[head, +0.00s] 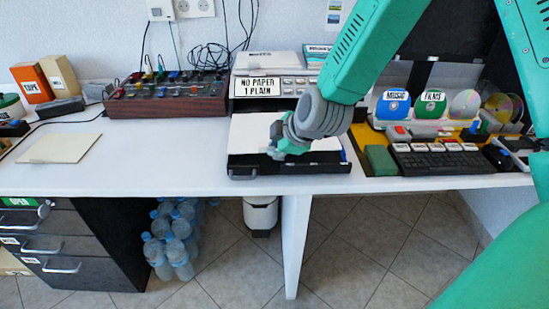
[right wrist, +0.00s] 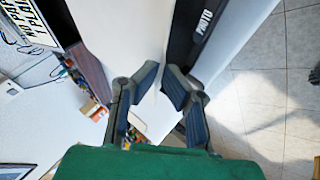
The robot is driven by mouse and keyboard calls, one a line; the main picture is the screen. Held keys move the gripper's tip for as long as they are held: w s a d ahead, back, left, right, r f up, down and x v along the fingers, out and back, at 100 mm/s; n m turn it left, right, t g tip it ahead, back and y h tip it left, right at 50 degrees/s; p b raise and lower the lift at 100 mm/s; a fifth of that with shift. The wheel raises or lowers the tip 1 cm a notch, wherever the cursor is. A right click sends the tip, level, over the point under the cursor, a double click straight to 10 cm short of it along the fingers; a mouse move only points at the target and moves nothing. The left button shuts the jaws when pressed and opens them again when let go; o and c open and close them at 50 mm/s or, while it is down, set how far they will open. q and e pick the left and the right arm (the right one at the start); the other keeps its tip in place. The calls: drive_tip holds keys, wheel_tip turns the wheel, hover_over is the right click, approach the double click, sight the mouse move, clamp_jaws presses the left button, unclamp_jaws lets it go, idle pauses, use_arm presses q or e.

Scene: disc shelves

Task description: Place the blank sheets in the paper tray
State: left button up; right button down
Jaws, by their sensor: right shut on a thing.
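The paper tray (head: 315,164) is a black drawer pulled out at the front of the printer (head: 280,68); a sign on the printer reads "NO PAPER 1 PLAIN". The white blank sheets (head: 255,130) lie over the tray; whether they rest flat on its floor is unclear. My right gripper (head: 284,148) is at the near edge of the sheets, above the tray, and is shut on them. In the right wrist view its two fingers (right wrist: 161,82) meet at the white sheets (right wrist: 125,30), beside the tray's dark front edge (right wrist: 187,35). My left gripper is not in view.
A cream sheet (head: 60,148) lies on the white table (head: 170,165) at left. A box of coloured switches (head: 168,95) stands left of the printer. A disc stand (head: 425,105) and black keyboard (head: 440,160) stand at right. The table between the cream sheet and tray is clear.

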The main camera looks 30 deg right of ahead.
sight(280, 170)
drive_tip(key=f, duration=0.1)
drive_tip(key=d+f, duration=0.1)
drive_tip(key=f, duration=0.1)
drive_tip(key=shift+d+f+b, duration=0.15)
drive_tip(key=shift+d+b, duration=0.2)
drive_tip(key=shift+d, duration=0.2)
drive_tip(key=shift+a, duration=0.4)
drive_tip(key=c, duration=1.7)
unclamp_jaws()
drive_tip(key=shift+a+r, duration=0.2)
drive_tip(key=shift+a, duration=0.5)
drive_tip(key=shift+d, duration=0.6)
drive_tip(key=shift+s+p+v, duration=0.25)
drive_tip(key=shift+p+v, duration=1.45)
drive_tip(key=shift+v, duration=4.15)
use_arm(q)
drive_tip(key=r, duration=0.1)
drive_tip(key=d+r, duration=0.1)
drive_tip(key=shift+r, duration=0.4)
use_arm(e)
drive_tip(key=s+a+f+m+g, duration=0.2)
drive_tip(key=s+f+m, duration=0.3)
drive_tip(key=s+f, duration=0.6)
drive_tip(key=s+a+f+m+g, duration=0.1)
drive_tip(key=s+f+m+g, duration=0.4)
drive_tip(key=s+f, duration=0.6)
wheel_tip(280, 170, down, 5)
drive_tip(key=shift+a+f+m, duration=0.2)
drive_tip(key=shift+a+m, duration=0.2)
drive_tip(key=shift+m, duration=0.4)
